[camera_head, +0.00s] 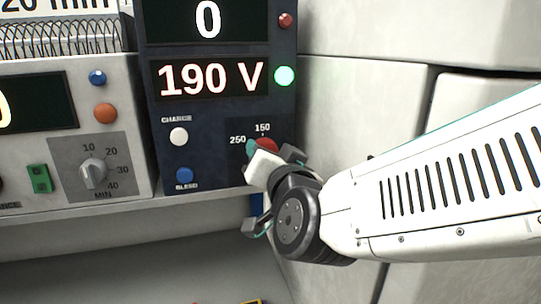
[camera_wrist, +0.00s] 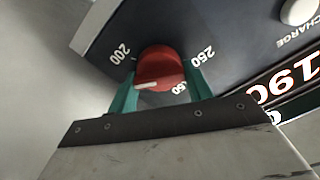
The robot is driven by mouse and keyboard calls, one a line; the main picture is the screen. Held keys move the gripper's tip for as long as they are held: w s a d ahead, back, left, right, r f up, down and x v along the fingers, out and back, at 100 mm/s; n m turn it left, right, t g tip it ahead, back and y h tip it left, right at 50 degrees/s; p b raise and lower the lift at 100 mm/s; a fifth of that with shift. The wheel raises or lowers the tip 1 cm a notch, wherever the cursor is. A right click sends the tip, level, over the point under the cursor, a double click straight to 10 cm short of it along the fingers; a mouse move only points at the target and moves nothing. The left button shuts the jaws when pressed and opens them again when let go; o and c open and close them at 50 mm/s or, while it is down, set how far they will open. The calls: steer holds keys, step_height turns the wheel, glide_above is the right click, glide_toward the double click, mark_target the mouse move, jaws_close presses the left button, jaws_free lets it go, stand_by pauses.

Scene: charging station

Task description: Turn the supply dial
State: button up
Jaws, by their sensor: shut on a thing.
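The supply dial is a red round knob (camera_wrist: 158,66) on the dark blue panel, with 150, 200 and 250 printed around it. In the wrist view its white mark lies at the knob's lower left edge, on the side between 200 and the partly hidden 150. My gripper (camera_wrist: 161,74) has a teal finger on each side of the knob and is shut on it. In the head view the dial (camera_head: 267,145) shows only as a bit of red beside my gripper (camera_head: 268,150), which hides the rest. The display (camera_head: 211,78) above reads 190 V.
A white CHARGE button (camera_head: 179,136) and a blue BLEED button (camera_head: 184,175) sit left of the dial. A green lamp (camera_head: 284,76) is lit. A grey timer knob (camera_head: 94,173) is on the light unit at left. Pale wall panels (camera_head: 360,100) stand at right.

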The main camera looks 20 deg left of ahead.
stand_by(0.3)
steer(key=o, duration=1)
steer(key=shift+c, duration=0.2)
steer(key=v, duration=0.8)
steer(key=shift+a, duration=0.1)
